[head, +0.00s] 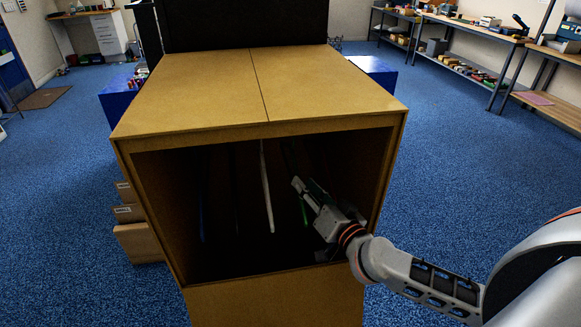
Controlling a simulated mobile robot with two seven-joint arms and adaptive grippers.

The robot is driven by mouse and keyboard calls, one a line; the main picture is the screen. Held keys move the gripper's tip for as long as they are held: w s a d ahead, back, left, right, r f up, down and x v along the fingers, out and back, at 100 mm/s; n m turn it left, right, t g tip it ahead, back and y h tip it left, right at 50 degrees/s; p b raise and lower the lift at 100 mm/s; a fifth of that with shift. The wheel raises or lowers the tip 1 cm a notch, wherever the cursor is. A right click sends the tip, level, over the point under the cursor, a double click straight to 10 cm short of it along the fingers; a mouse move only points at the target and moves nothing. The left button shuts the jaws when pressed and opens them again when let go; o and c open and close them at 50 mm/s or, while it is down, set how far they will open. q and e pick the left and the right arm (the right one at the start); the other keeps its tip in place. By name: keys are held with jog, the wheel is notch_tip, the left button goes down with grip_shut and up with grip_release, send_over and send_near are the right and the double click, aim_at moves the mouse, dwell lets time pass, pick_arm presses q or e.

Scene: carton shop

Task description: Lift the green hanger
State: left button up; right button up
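The green hanger (304,213) hangs inside the open-fronted brown box, in shadow, seen edge-on as a thin green strip. Part of it is hidden behind my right gripper (303,185). That gripper reaches into the box opening from the right, with its fingers at or very close to the hanger. I cannot tell whether the fingers touch it or how far apart they are. My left gripper is not in view.
A white hanger (267,190) hangs just left of the green one, and a dark blue one (202,210) hangs near the left wall. The brown box (190,95) has side walls and a top close around my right arm. Small cartons (137,241) stand at its left.

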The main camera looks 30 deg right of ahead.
aim_at(297, 172)
jog(key=w, duration=0.4)
jog(key=shift+w+a, duration=0.3)
jog(key=shift+w, duration=0.1)
grip_shut()
jog(key=shift+r, duration=0.8)
notch_tip(297, 172, up, 2)
jog(key=shift+r+p, duration=0.1)
jog(key=shift+p, duration=0.55)
jog(key=s+d, duration=0.1)
jog(key=s, duration=1.7)
jog(key=w+a+f+h, duration=0.1)
jog(key=w+a+f, duration=0.1)
jog(key=a, duration=0.4)
jog(key=shift+w+a+m+b, duration=0.15)
jog(key=shift+w+m+b, duration=0.2)
jog(key=shift+w, duration=0.25)
